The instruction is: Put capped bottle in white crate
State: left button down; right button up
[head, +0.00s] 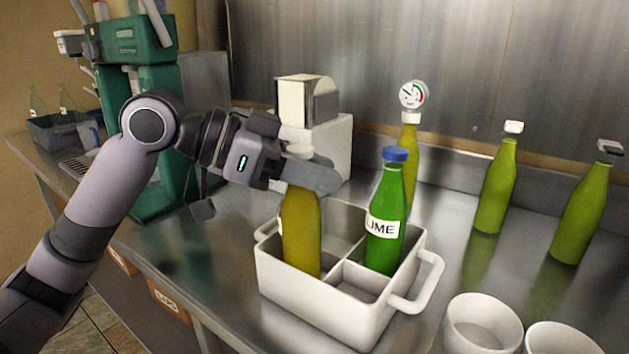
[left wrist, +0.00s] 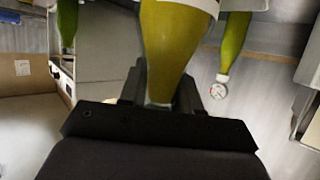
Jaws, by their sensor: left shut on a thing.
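My left gripper (head: 312,176) is shut on the neck of an olive-yellow bottle (head: 301,235) with a white top. The bottle is upright, with its lower end within the front-left part of the white crate (head: 328,311). The front wall hides its base, so I cannot tell whether it touches the crate floor. In the left wrist view the held bottle (left wrist: 172,45) runs up from between the fingers. A green bottle (head: 385,222) with a blue cap and a LIME label stands in the crate's right part. My right gripper is not in view.
Behind the crate stands a bottle with a pressure gauge (head: 413,95). Two more olive bottles (head: 495,185) (head: 583,210) stand at the right. White bowls (head: 483,325) sit at the front right. A white box (head: 335,140) and green machine (head: 150,150) stand behind my arm.

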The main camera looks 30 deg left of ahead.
pick_arm(q)
jog(key=shift+f, duration=0.25)
jog(key=c, duration=1.2)
grip_release()
jog(key=shift+f, duration=0.25)
jog(key=o, duration=0.4)
jog(key=shift+r, duration=0.2)
jog(key=b+v, duration=0.1)
jog(key=v, duration=1.1)
jog(key=shift+s, duration=0.1)
